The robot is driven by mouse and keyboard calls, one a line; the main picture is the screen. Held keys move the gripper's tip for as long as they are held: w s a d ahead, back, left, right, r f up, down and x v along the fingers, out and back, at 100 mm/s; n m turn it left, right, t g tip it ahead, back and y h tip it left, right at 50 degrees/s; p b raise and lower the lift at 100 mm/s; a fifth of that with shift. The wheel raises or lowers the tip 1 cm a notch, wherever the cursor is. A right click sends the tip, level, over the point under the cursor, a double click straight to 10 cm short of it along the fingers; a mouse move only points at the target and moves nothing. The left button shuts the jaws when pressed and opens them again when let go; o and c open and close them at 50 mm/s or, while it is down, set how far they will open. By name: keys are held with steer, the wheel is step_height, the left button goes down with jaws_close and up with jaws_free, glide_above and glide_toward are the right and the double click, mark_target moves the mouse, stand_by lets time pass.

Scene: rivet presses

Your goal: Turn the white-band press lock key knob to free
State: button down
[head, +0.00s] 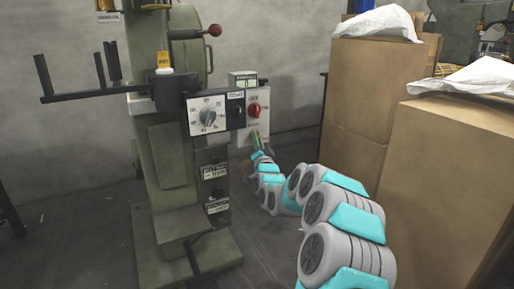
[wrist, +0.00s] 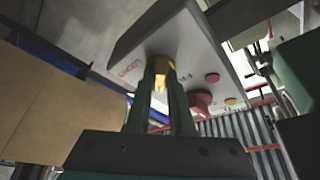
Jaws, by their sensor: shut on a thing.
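A green press (head: 165,150) stands left of centre in the head view, with a pale control panel (head: 257,104) on its right side. In the wrist view a brass-yellow key knob (wrist: 160,63) sits on the panel face (wrist: 190,50), with small red lettering beside it. My gripper (wrist: 161,80) has one finger on each side of this knob and is shut on it. In the head view my gripper (head: 257,141) is at the lower part of the panel, and the knob is hidden there. The lettering is too small to read surely.
A red knob (head: 254,109) is above my gripper on the same panel. A panel with a large dial (head: 207,115) is to the left. Cardboard boxes (head: 372,95) with white sheets stand close on the right of my arm. A black handle bar (head: 95,92) sticks out left.

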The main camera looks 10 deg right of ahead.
steer(key=shift+d+f+n+y+b, duration=0.1)
steer(key=shift+n+y+b, duration=0.35)
steer(key=shift+n+y, duration=1.2)
steer(key=shift+d+f+n+y+b, duration=0.1)
steer(key=shift+n+y+b, duration=0.4)
steer(key=shift+n, duration=2.1)
steer(key=shift+f+n+y+b, duration=0.1)
steer(key=shift+n+y+b, duration=0.25)
steer(key=shift+n+y, duration=1.3)
steer(key=shift+r+n+h, duration=0.1)
steer(key=shift+n+h, duration=0.4)
steer(key=shift+n, duration=0.2)
steer(key=c, duration=0.8)
jaws_free()
steer(key=v, duration=0.7)
steer(key=shift+s+f, duration=0.2)
steer(key=shift+s, duration=0.05)
steer(key=shift+d+p, duration=0.1)
steer(key=shift+p, duration=0.2)
